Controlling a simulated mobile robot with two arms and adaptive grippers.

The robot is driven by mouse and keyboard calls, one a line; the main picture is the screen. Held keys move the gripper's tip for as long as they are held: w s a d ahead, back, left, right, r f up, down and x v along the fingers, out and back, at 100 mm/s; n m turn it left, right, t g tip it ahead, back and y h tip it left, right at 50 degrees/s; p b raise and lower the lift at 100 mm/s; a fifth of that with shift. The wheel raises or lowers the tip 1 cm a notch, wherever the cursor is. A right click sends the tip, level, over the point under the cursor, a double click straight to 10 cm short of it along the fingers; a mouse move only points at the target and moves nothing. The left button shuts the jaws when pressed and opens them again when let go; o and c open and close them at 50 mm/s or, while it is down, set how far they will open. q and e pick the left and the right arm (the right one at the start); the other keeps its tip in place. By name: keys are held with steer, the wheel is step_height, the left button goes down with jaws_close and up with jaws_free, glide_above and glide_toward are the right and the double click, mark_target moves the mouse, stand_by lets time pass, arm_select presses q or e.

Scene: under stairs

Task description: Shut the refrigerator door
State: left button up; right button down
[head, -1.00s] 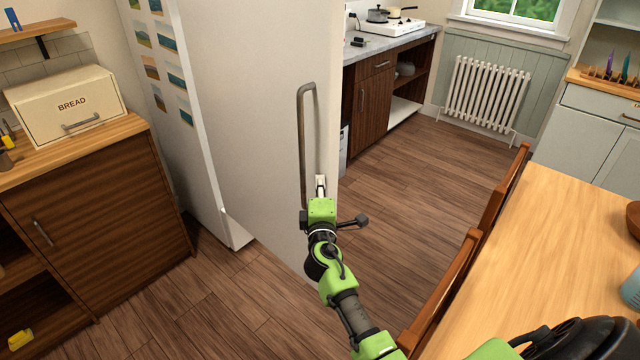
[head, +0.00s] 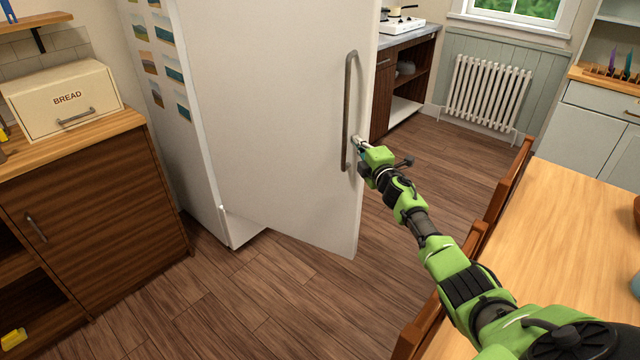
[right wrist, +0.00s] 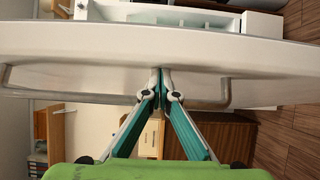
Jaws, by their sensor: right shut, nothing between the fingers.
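The refrigerator door (head: 280,110) is a large white panel standing partly open, swung out from the refrigerator body (head: 168,70) on the left. Its grey bar handle (head: 347,110) runs upright near the free edge. My right gripper (head: 357,143) is shut and empty, its fingertips at the door face by the lower part of the handle. In the right wrist view the closed fingertips (right wrist: 162,80) meet at the white door (right wrist: 90,45), with the handle (right wrist: 75,97) passing beside them. Exact contact is hard to tell. My left gripper is out of view.
A wooden table (head: 575,210) with chairs (head: 508,185) stands close on the right, beside my right arm. A wooden cabinet (head: 100,190) with a bread box (head: 65,100) is on the left. The counter (head: 400,38) is behind the door. Wooden floor (head: 270,300) is clear in front.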

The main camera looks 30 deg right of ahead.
mark_target(369, 133)
steer(key=w+d+b, duration=0.1)
steer(key=d+b, duration=0.1)
steer(key=w+d+b, duration=0.1)
steer(key=d+b, duration=0.1)
steer(key=w+d+b, duration=0.1)
steer(key=d+b, duration=0.1)
steer(key=shift+w+d, duration=0.1)
steer(key=shift+d, duration=0.25)
steer(key=shift+d+r, duration=0.25)
steer(key=shift+d, duration=0.15)
